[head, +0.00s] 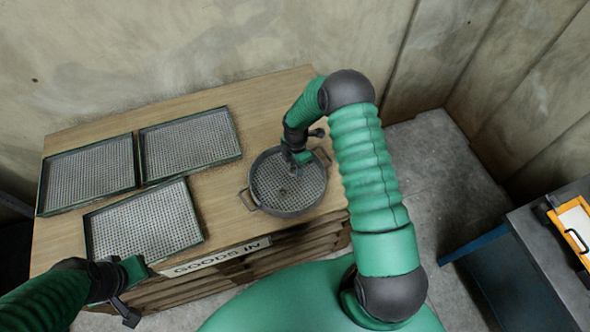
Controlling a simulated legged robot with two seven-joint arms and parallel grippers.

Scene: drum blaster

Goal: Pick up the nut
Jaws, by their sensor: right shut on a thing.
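A round dark metal pan (275,207) with two side handles and a mesh-like bottom stands on the right part of the wooden table. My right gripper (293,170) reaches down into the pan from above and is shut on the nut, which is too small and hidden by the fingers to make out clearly. A small dark spot lies on the pan's bottom just below the fingers; I cannot tell what it is. My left gripper (132,290) is open and empty in front of the table at the lower left.
Three rectangular mesh-bottomed trays (90,175) lie on the left part of the wooden table (225,215) and look empty. A "GOODS IN" sign (215,257) is on its front edge. At the far right, a grey table (545,250) holds a yellow-edged case (572,230).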

